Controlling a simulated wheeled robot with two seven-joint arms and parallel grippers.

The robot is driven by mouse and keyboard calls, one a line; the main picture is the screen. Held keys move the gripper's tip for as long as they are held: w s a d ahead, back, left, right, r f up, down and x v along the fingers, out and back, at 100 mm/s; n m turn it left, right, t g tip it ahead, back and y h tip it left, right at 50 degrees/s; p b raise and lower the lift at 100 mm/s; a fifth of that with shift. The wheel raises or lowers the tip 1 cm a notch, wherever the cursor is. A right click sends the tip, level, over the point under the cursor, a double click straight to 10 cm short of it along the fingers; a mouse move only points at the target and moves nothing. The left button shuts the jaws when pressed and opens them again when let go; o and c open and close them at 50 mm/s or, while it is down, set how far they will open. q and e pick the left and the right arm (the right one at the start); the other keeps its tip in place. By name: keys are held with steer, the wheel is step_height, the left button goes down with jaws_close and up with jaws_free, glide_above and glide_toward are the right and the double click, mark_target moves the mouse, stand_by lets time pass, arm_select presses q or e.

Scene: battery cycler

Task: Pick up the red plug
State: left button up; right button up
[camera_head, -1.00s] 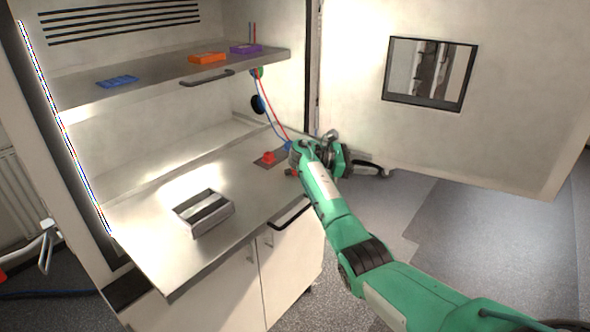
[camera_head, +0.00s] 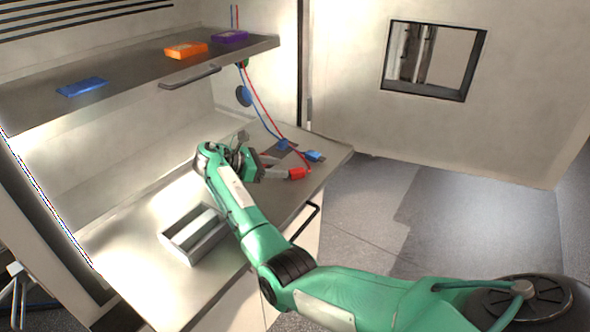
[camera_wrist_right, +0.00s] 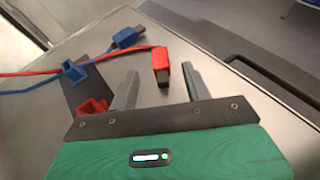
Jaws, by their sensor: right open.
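The red plug (camera_head: 297,173) lies on the right part of the metal worktop with a red cable running from it. It also shows in the right wrist view (camera_wrist_right: 161,62), its dark end pointing back between my fingertips. My right gripper (camera_head: 274,168) is open and empty, low over the worktop just left of the plug. In the right wrist view the fingers (camera_wrist_right: 160,70) stand apart on either side of the plug's dark end. Whether they are level with it in height I cannot tell. My left gripper is not in view.
A blue plug (camera_head: 314,156) lies just behind the red one. A blue holder (camera_wrist_right: 74,72) and a red holder (camera_wrist_right: 93,105) sit on a dark plate at left. A grey tray (camera_head: 205,252) stands at the worktop's front. A shelf (camera_head: 130,87) hangs above.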

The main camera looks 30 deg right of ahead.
mark_target(293, 171)
steer(key=p+x, duration=0.1)
steer(key=x, duration=0.1)
steer(key=shift+d+f, duration=0.15)
steer(key=shift+d, duration=0.2)
steer(key=p+x, duration=0.2)
steer(key=x, duration=0.1)
steer(key=shift+s+d+f, duration=0.1)
steer(key=shift+d+f, duration=0.05)
steer(key=shift+f, duration=0.2)
steer(key=shift+s+d+f, duration=0.1)
steer(key=shift+d+f, duration=0.1)
steer(key=shift+d, duration=0.05)
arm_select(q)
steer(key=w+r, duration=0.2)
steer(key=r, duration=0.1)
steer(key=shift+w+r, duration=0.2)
arm_select(e)
steer(key=shift+c, duration=0.2)
steer(key=c, duration=0.4)
jaws_close()
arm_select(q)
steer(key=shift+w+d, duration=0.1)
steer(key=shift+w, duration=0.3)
